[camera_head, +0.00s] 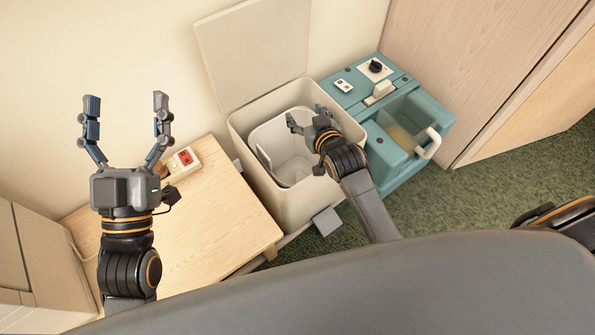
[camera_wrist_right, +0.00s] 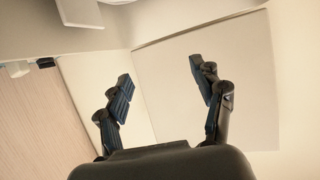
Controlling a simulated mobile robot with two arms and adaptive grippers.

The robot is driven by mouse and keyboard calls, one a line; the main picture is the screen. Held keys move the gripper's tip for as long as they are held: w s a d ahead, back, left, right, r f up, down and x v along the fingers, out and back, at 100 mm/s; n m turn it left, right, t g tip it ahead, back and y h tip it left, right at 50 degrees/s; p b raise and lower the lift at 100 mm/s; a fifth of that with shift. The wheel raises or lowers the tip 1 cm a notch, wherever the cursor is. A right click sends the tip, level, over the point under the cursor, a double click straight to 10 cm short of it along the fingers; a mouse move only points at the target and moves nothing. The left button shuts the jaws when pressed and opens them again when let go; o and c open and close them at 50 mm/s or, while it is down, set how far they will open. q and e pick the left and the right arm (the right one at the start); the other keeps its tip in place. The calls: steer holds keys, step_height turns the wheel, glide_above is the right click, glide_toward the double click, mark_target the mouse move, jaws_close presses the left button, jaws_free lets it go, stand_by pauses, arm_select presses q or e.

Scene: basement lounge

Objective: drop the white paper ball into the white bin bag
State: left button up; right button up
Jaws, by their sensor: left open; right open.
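A square cream bin (camera_head: 310,205) stands open with its lid raised. A white liner (camera_head: 287,160) shows inside it; I cannot tell whether this is the bin bag or a rigid insert. My right gripper (camera_head: 307,115) is open over the bin's mouth, and its arm hides part of the opening. In the right wrist view my right gripper (camera_wrist_right: 160,72) has its fingers apart and nothing between them. My left gripper (camera_head: 126,98) is open and empty, pointing up over the left side. I see no white paper ball in either view.
The bin's raised lid (camera_head: 255,50) leans at the back. A teal bucket-like machine (camera_head: 395,150) stands close to the bin's right. A pale wooden top (camera_head: 220,220) lies to the left, with a small red-switched box (camera_head: 184,161). Green carpet (camera_head: 470,190) is clear at the right.

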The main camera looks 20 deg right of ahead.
steer(key=v, duration=0.9)
steer(key=shift+s, duration=0.2)
